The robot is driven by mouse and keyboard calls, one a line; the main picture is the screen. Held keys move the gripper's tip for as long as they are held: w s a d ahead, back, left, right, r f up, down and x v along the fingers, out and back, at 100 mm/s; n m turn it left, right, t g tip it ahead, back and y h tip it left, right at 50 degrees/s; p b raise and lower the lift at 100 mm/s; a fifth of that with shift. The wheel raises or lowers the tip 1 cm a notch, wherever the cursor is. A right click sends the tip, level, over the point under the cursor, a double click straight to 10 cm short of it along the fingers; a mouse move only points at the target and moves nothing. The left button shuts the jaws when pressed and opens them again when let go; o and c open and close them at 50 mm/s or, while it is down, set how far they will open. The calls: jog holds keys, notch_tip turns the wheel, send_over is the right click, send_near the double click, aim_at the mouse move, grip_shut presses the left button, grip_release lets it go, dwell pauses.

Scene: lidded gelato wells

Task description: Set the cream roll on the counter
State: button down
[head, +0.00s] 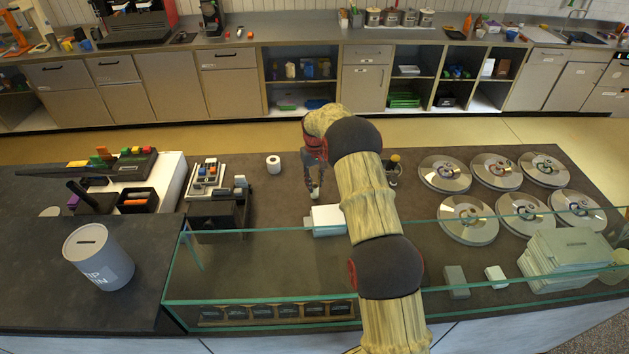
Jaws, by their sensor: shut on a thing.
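My gripper (316,190) hangs fingers-down over the counter (260,205), at the end of my arm in the middle of the head view.
Several round metal well lids (469,219) fill the counter's right. A glass guard (250,228) runs along its front. A white box (328,217) lies close to my gripper. A black device (216,212) stands at left. Bare counter lies around the standing roll.

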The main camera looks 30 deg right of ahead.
jog(key=shift+f, duration=0.5)
dwell(0.5)
jog(key=c, duration=1.9)
grip_release()
jog(key=shift+o, duration=0.5)
jog(key=o, duration=0.4)
jog(key=shift+o, duration=0.4)
jog(key=shift+r, duration=0.1)
notch_tip(320, 180, up, 8)
jog(key=p, duration=0.2)
jog(key=shift+p, duration=0.35)
